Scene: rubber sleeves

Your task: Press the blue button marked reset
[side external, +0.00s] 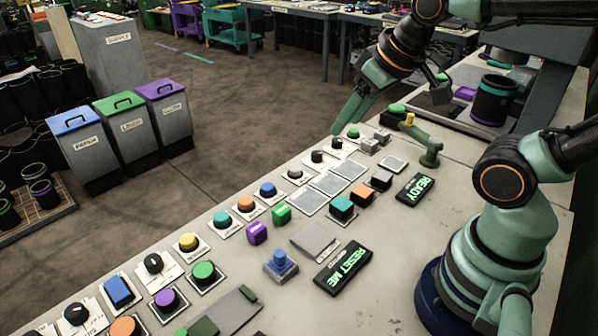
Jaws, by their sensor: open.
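Several blue controls stand on the sloping grey console. A blue plunger-like button (281,262) on a square base stands beside a black sign (343,267) reading "RESET ME". A round blue button (267,189) sits in the row farther back. A square blue button (117,291) is at the lower left. The small labels on these are too small to read, so I cannot tell which is marked reset. My gripper (388,104) hangs over the far end of the console at the upper right, open and empty, well apart from all the blue controls.
Coloured buttons, dark knobs and grey plates crowd the console. Lidded bins (125,130) stand on the floor at left. Space above the console's middle is free.

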